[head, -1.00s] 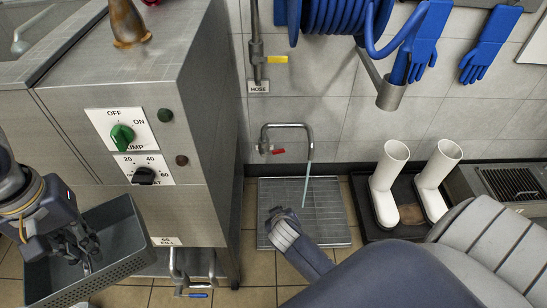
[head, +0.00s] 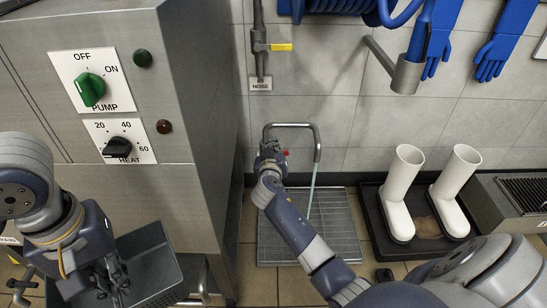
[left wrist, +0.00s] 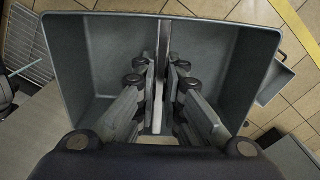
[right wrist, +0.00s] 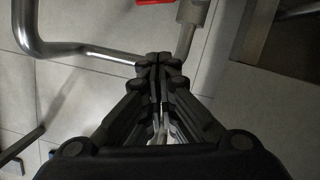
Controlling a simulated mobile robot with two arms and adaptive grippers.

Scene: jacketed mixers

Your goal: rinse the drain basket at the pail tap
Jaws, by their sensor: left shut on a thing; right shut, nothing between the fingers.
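The drain basket is a grey box (head: 160,262) with perforated sides at the lower left of the head view. My left gripper (head: 112,282) is shut on a thin upright part in its middle, which shows in the left wrist view (left wrist: 163,45); the basket's inside looks empty. The pail tap (head: 290,125) is a bent metal pipe on the wall, with a pale stream (head: 312,188) falling from its spout. My right gripper (head: 268,150) is shut and empty beside the tap's red lever (head: 285,152). The lever shows at the top edge of the right wrist view (right wrist: 155,2); contact is unclear.
A floor grate (head: 340,230) lies under the stream. White boots (head: 402,190) stand in a black tray (head: 372,215) to its right. The steel machine (head: 195,130) with pump and heat knobs stands on the left, close to the basket. A metal holder (head: 406,75) sticks out from the wall.

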